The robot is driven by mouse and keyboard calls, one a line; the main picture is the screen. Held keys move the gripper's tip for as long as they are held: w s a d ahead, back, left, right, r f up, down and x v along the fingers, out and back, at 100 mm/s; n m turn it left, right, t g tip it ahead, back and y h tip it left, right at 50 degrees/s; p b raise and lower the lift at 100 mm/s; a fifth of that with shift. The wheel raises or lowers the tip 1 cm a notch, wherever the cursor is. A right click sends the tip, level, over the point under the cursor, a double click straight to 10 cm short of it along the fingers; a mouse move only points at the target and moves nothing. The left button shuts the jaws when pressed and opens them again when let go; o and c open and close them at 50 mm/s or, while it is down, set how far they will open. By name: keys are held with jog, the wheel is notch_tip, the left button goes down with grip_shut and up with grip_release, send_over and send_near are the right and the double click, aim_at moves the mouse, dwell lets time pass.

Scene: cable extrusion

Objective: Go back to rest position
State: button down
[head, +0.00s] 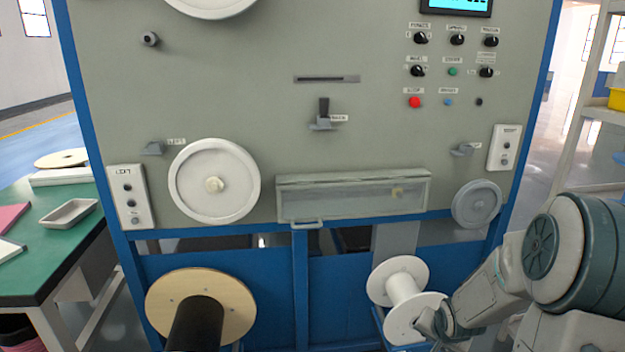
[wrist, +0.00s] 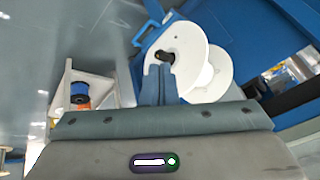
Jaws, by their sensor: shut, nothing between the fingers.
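My gripper (wrist: 159,68) is shut and empty; its two fingers lie together in the wrist view. In the head view my gripper (head: 424,318) is at the lower right, by the white spool (head: 404,286) low in front of the machine. The white spool also shows in the wrist view (wrist: 193,52), just beyond the fingertips, its hub partly behind them. I cannot tell whether the fingers touch it. My arm reaches in from the right edge of the head view.
The grey machine panel (head: 255,110) with knobs, levers and a clear-covered trough (head: 350,195) stands ahead. A wooden-flanged reel (head: 235,300) is at the lower left. A green table (head: 60,245) stands left, a shelf (head: 606,125) right. A rack with small spools (wrist: 82,92) shows in the wrist view.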

jog(key=s+a+r+n+g+p, duration=0.1)
jog(key=s+a+r+p, duration=0.3)
jog(key=r, duration=0.7)
jog(key=s+a+r+n+g+p, duration=0.1)
jog(key=s+a+r+n+p, duration=0.2)
jog(key=s+r, duration=0.6)
jog(key=s+a+r+n+g+p, duration=0.1)
jog(key=s+a+r+n+p, duration=0.2)
jog(key=r, duration=1)
jog(key=s+a+p, duration=0.3)
jog(key=s+p, duration=0.1)
jog(key=p, duration=0.1)
jog(key=shift+s+a+r+y+p, duration=0.15)
jog(key=shift+s+a+y+p, duration=0.1)
jog(key=shift+y+p, duration=0.15)
jog(key=shift+w+d, duration=0.1)
